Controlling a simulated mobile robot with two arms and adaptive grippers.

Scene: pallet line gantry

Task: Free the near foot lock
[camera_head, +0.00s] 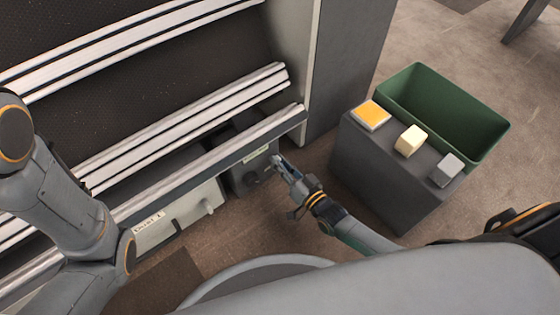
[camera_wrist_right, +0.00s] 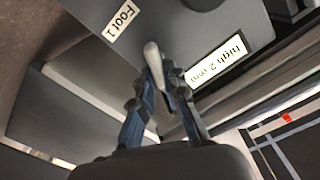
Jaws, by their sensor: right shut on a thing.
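The near foot lock is a dark grey box (camera_head: 250,178) under the front rail, with a small pale label and a dark round part on its face. In the right wrist view its grey face (camera_wrist_right: 172,30) carries labels reading "Foot 1" and "high 2 mm". A pale rounded lever (camera_wrist_right: 153,58) stands out from that face. My right gripper (camera_head: 280,164) is at the box's right side. In the wrist view the gripper (camera_wrist_right: 160,88) is shut on the lever, a finger on each side. My left arm shows at the left, but its gripper is out of view.
A light box (camera_head: 185,217) with a label and a pale knob sits left of the foot lock, under the rail (camera_head: 215,155). At right, a grey stand (camera_head: 385,170) carries a yellow-topped block, a cream block and a grey block. A green bin (camera_head: 440,100) stands behind it.

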